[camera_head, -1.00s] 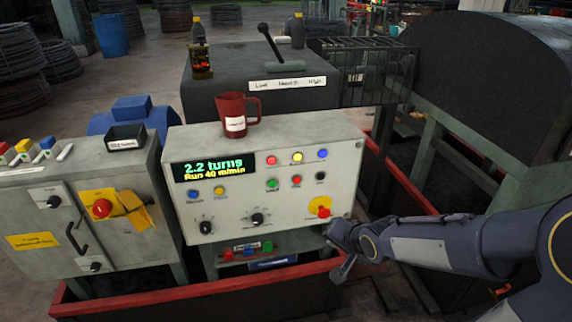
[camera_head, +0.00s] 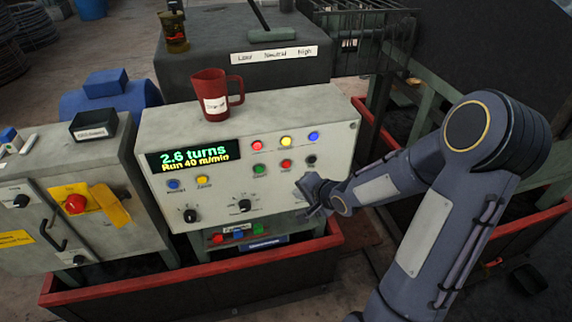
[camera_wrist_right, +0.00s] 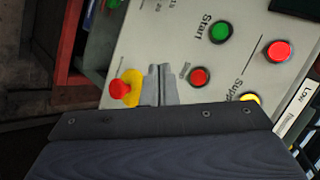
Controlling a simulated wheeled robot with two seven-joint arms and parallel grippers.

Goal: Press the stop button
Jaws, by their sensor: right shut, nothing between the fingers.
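The red stop button (camera_head: 286,165) sits in the lower button row, between a green button (camera_head: 258,170) and a dark one (camera_head: 310,160). In the right wrist view the stop button (camera_wrist_right: 200,76) lies beside the green button labelled "Start" (camera_wrist_right: 222,31). My right gripper (camera_head: 304,196) is shut and empty in front of the panel, below the stop button in the head view. Its fingertips (camera_wrist_right: 160,70) show between the stop button and the red mushroom button, apart from the stop button. My left gripper is out of view.
The red mushroom button on a yellow plate (camera_wrist_right: 120,89) is near the fingers; my gripper hides it in the head view. A red mug (camera_head: 212,95) stands on the panel's top. Knobs (camera_head: 243,205) and small coloured items (camera_head: 238,233) lie lower. A red-rimmed frame (camera_head: 190,283) runs in front.

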